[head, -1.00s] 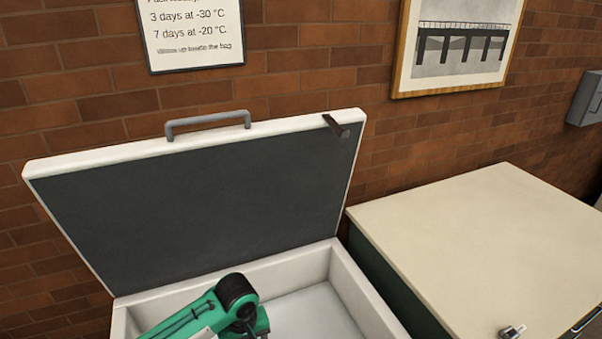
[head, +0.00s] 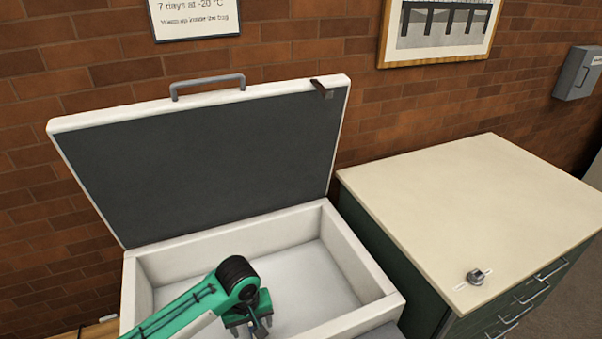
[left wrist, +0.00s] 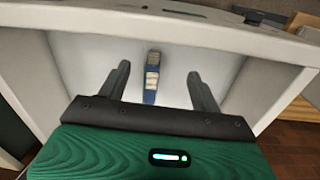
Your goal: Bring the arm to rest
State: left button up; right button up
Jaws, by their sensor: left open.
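My left arm reaches from the lower left into an open white chest (head: 352,258) in the head view. My left gripper (head: 258,328) is over the chest's inside, partly hidden by the arm and the frame edge. In the left wrist view my left gripper (left wrist: 159,74) is open, with two dark fingers apart. A small blue item with pale patches (left wrist: 152,78) shows between the fingers against the white inside, touching neither finger; its distance from them is unclear. The item cannot be made out in the head view. My right gripper is not in view.
The chest's lid (head: 210,160) stands open, tilted back near the brick wall. A green cabinet with a cream top (head: 470,210) stands close on the right, with a small metal knob-like thing (head: 477,277) on it.

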pick_arm(q)
jog(key=s+d+m+t+h, duration=0.2)
jog(key=s+m+h, duration=0.15)
jog(key=s, duration=0.55)
jog(key=s+a+r+m+t+y, duration=0.15)
jog(key=s+a+y, duration=0.25)
jog(key=s+a, duration=0.9)
notch_tip(320, 180, down, 35)
jog(key=m+g+b, duration=0.1)
jog(key=b, duration=0.4)
jog(key=s+a+f+g+b, duration=0.1)
jog(key=s+f+b, duration=0.1)
jog(key=s+f, duration=0.7)
jog(key=s+a+f+b, duration=0.2)
jog(key=s+f, duration=0.7)
jog(key=f, duration=0.8)
jog(key=shift+s+a+g+b, duration=0.3)
jog(key=shift+s+g+b, duration=0.1)
jog(key=shift+b, duration=0.1)
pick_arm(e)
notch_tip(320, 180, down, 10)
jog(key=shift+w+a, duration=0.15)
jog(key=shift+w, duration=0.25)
pick_arm(q)
jog(key=shift+r, duration=0.1)
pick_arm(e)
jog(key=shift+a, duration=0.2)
